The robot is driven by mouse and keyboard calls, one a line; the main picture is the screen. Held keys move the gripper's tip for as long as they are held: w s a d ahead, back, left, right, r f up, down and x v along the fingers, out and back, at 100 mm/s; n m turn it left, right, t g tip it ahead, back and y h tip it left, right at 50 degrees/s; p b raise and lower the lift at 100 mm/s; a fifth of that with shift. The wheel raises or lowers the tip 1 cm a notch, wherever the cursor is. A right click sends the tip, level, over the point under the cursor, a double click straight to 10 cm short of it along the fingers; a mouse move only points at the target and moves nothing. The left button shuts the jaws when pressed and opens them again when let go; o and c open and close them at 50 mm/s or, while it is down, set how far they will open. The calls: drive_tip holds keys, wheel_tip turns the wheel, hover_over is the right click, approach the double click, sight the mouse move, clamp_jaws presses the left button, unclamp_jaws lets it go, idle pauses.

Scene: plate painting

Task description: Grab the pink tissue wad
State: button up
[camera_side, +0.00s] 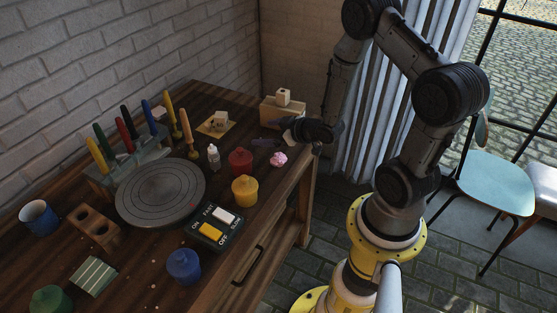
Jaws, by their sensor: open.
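The pink tissue wad (278,159) lies on the wooden table near its right edge, beside the red pot. My gripper (275,138) is above the table at its far right, just above and behind the wad in the picture. It is open and apart from the wad. The fingers are dark and small here, so their exact gap is hard to see.
A red pot (240,160), a yellow pot (245,190) and a small white bottle (213,157) stand left of the wad. A switch box (215,228) and a round turntable (160,194) are nearer. A tissue box (283,110) stands behind my gripper.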

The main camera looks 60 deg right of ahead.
sight(271, 155)
drive_tip(key=shift+m+t, duration=0.4)
drive_tip(key=shift+t, duration=0.3)
drive_tip(key=s+f, duration=0.2)
drive_tip(key=f, duration=0.1)
drive_tip(key=s+f, duration=0.1)
drive_tip(key=shift+a+f, duration=0.2)
drive_tip(key=s, duration=0.1)
drive_tip(key=s+a+f+m+t, duration=0.1)
drive_tip(key=s, duration=0.1)
drive_tip(key=s+a+f+t+h, duration=0.1)
drive_tip(key=s, duration=0.1)
drive_tip(key=shift+s+f+m, duration=0.1)
drive_tip(key=shift+m, duration=0.3)
drive_tip(key=shift+s+a, duration=0.1)
drive_tip(key=shift+s, duration=0.2)
drive_tip(key=shift+x, duration=3.7)
drive_tip(key=c, duration=1.4)
drive_tip(key=shift+r, duration=0.25)
